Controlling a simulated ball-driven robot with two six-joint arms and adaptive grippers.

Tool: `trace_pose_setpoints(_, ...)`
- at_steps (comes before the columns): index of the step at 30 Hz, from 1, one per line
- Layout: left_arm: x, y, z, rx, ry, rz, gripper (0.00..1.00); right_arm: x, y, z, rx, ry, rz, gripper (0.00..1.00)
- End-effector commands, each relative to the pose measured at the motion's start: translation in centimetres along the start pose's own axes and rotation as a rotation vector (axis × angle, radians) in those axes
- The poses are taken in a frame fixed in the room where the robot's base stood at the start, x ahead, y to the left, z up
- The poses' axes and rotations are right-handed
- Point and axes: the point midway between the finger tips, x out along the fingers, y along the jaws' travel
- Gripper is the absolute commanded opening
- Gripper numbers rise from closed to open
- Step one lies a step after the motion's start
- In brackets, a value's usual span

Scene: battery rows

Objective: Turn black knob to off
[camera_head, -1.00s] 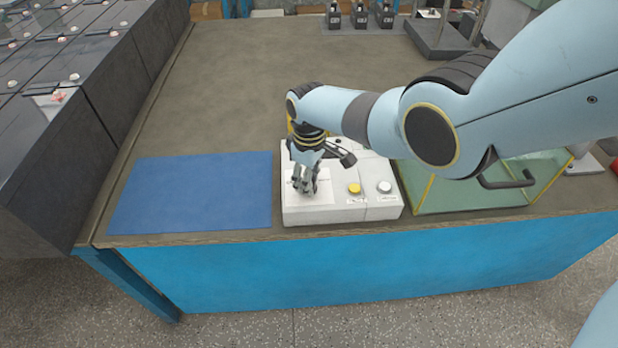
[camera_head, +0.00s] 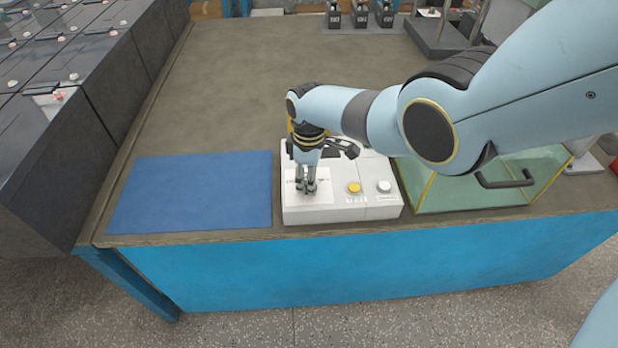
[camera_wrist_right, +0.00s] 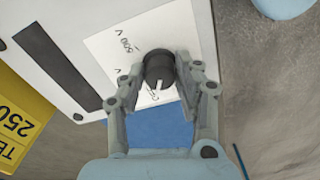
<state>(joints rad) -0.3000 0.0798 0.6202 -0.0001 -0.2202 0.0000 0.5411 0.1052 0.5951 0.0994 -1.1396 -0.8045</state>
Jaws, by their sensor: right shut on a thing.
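The black knob (camera_wrist_right: 159,66) sits on a white label plate on top of the white tester box (camera_head: 345,213). My right gripper (camera_head: 306,188) comes down onto the plate from above in the head view. In the right wrist view the fingers of my right gripper (camera_wrist_right: 160,78) are closed on both sides of the knob. A white pointer mark on the knob faces down the picture, beside a partly hidden handwritten label starting with "O". My left gripper is not in view.
A yellow button (camera_head: 354,188) and a white button (camera_head: 384,187) are right of the gripper on the box. A blue mat (camera_head: 190,190) lies left. A glass case with a black handle (camera_head: 505,180) stands right. Several dark batteries stand at the far edge.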

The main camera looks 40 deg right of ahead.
Motion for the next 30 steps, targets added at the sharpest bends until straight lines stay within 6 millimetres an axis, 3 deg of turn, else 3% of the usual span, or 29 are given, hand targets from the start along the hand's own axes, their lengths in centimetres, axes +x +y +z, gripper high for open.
trace_pose_setpoints(2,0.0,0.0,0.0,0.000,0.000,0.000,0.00,-0.1,0.1,-0.1,-0.001,0.002,0.002,0.00)
trace_pose_setpoints(3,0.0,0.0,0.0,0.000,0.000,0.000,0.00,-0.1,0.1,-0.1,-0.001,0.002,0.002,0.37)
trace_pose_setpoints(7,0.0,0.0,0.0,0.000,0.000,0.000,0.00,0.0,0.0,-0.1,0.000,0.001,0.001,0.54)
trace_pose_setpoints(20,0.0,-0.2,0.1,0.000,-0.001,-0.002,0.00,-0.6,0.1,0.0,0.000,0.001,0.001,0.55)
trace_pose_setpoints(26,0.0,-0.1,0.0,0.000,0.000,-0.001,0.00,-3.0,0.0,0.0,0.000,0.004,0.004,0.55)
trace_pose_setpoints(30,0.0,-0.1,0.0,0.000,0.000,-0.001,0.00,-5.8,0.1,0.0,0.001,0.003,0.004,0.55)
